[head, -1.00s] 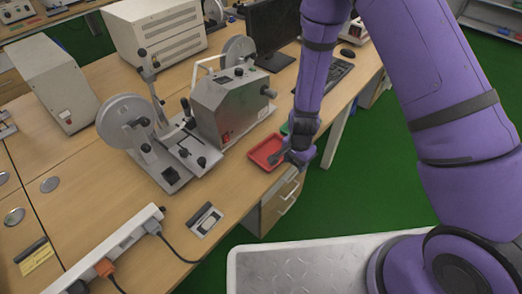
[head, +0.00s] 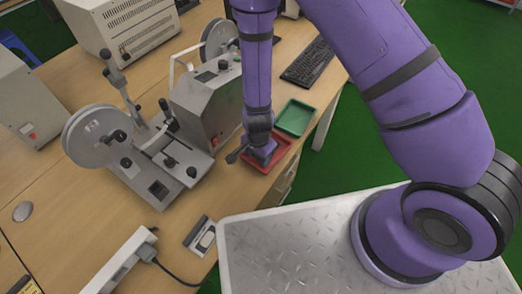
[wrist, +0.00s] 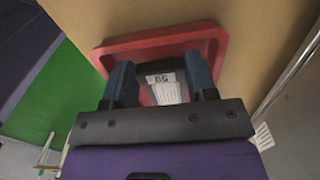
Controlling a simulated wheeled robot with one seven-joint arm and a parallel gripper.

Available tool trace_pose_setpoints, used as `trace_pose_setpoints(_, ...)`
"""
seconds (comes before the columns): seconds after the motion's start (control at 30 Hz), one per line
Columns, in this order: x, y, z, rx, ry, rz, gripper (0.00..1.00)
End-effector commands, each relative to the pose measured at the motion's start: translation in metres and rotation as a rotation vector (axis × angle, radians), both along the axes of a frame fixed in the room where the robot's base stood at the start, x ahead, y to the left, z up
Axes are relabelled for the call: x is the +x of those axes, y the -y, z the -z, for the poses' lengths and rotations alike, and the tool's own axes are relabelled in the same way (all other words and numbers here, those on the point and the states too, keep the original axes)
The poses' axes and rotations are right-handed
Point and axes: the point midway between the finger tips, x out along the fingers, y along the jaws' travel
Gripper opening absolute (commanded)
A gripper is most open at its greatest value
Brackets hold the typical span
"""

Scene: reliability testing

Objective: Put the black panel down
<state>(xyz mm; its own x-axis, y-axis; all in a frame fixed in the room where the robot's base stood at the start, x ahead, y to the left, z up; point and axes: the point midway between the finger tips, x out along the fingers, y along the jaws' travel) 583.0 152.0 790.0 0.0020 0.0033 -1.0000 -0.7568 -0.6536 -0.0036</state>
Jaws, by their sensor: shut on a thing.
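My gripper (head: 262,158) is low over the red tray (head: 284,150) at the desk's edge in the head view, with the arm coming down from above. In the wrist view the two blue-grey fingers of my gripper (wrist: 160,85) are shut on a small dark piece, the black panel (wrist: 160,68), with pale printed labels. The red tray (wrist: 205,36) lies behind and below the fingers. The panel is hidden in the head view. I cannot tell whether it touches the tray floor.
A green tray (head: 294,118) sits just beyond the red one. A grey machine with reels (head: 205,105) stands close on the left. A keyboard (head: 308,62) lies farther back. A power strip (head: 120,265) and a small black-and-grey item (head: 200,237) lie nearer.

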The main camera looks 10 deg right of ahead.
Motion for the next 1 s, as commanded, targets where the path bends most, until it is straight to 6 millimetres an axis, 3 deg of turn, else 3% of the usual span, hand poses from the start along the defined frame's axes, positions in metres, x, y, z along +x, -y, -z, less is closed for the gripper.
trace_pose_setpoints(0.43,-0.0052,-0.0056,0.0107,0.001,0.001,0.0,0.29)
trace_pose_setpoints(0.47,-0.0051,-0.0057,0.0109,0.001,0.001,0.0,0.54)
trace_pose_setpoints(0.57,-0.005,-0.0057,0.0106,0.001,0.001,0.0,0.77)
trace_pose_setpoints(1.0,-0.0046,-0.0059,0.0017,0.001,0.002,-0.001,0.78)
